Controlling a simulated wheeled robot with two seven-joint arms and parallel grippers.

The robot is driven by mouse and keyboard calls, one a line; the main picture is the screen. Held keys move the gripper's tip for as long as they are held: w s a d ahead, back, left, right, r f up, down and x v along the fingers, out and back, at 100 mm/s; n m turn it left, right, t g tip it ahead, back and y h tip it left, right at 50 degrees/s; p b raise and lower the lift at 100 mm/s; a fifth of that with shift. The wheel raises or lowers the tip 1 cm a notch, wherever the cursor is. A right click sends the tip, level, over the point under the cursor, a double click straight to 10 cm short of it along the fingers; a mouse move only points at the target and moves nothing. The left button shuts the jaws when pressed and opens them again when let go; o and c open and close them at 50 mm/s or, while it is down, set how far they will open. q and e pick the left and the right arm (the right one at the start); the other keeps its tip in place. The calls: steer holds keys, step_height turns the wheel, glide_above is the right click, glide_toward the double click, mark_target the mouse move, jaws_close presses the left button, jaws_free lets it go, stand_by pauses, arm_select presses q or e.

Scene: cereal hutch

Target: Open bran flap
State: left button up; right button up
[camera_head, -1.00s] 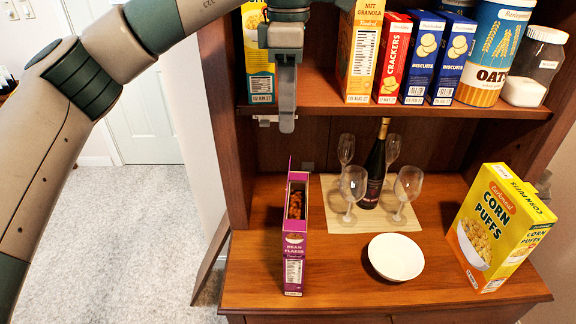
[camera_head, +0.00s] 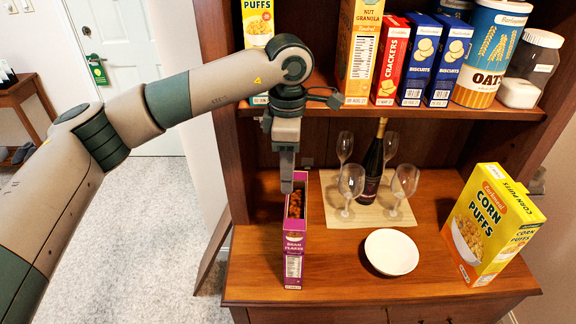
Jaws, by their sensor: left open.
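The purple bran flakes box (camera_head: 294,245) stands upright on the left part of the hutch counter. My left gripper (camera_head: 287,184) points down just above the far end of the box. It is open, seen edge-on, with nothing visible in it. I cannot tell whether it touches the box or a flap. My right gripper is not in view.
A white bowl (camera_head: 391,252) sits right of the bran box. Several glasses and a dark bottle (camera_head: 372,165) stand on a mat (camera_head: 340,214) behind it. A yellow corn puffs box (camera_head: 492,228) stands at right. The shelf (camera_head: 430,108) above holds boxes and jars.

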arm_select(q)
steer(key=c, duration=1.1)
steer(key=shift+o, duration=0.2)
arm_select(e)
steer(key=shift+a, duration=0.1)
arm_select(q)
steer(key=shift+f, duration=0.1)
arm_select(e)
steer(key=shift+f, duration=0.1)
